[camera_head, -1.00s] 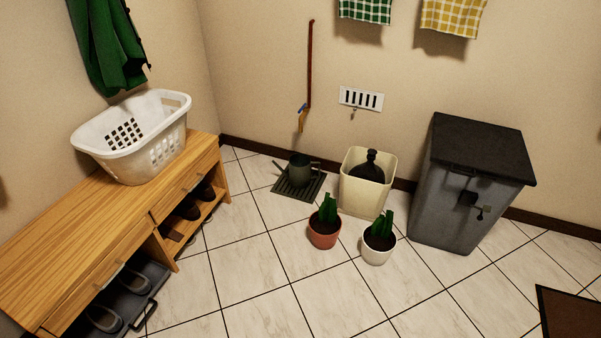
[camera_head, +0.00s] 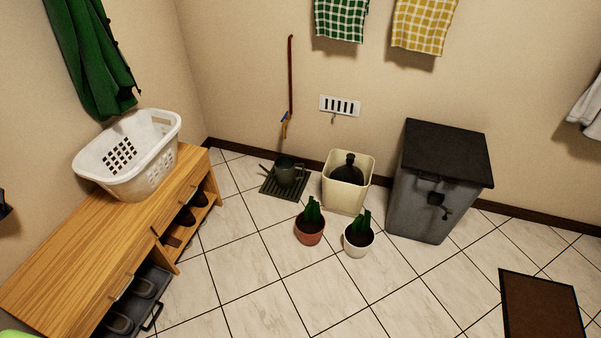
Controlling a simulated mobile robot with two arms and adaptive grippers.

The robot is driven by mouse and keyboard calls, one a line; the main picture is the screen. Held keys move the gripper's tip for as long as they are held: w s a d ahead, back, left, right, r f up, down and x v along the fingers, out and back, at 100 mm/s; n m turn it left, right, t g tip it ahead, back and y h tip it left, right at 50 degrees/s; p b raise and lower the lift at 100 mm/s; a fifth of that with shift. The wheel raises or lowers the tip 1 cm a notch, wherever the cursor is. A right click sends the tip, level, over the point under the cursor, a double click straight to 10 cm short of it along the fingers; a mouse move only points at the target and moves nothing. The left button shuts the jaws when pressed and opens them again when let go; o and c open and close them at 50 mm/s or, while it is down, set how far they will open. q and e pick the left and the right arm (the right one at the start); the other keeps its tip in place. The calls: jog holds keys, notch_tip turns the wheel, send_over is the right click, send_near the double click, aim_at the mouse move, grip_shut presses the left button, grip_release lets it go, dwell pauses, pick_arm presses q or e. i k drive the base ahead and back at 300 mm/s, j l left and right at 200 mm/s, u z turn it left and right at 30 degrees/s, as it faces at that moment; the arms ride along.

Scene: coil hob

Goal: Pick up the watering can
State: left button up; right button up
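The dark green watering can (camera_head: 287,172) stands upright on a dark slatted drain mat (camera_head: 272,189) on the floor by the back wall. Its spout points left and its handle is on the right. It sits below a tap with a red pipe (camera_head: 291,85). Neither of my grippers shows in the head view.
A cream bin (camera_head: 345,195) with a dark bag stands right of the can. A red potted cactus (camera_head: 310,228) and a white one (camera_head: 358,240) stand in front. A wooden bench (camera_head: 80,245) with a white basket (camera_head: 140,185) is left; a grey bin (camera_head: 430,205) is right.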

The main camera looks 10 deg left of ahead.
aim_at(284, 178)
jog(key=i+j+z, duration=0.25)
jog(key=z, duration=0.2)
jog(key=i+j+z, duration=0.3)
jog(key=z, duration=0.15)
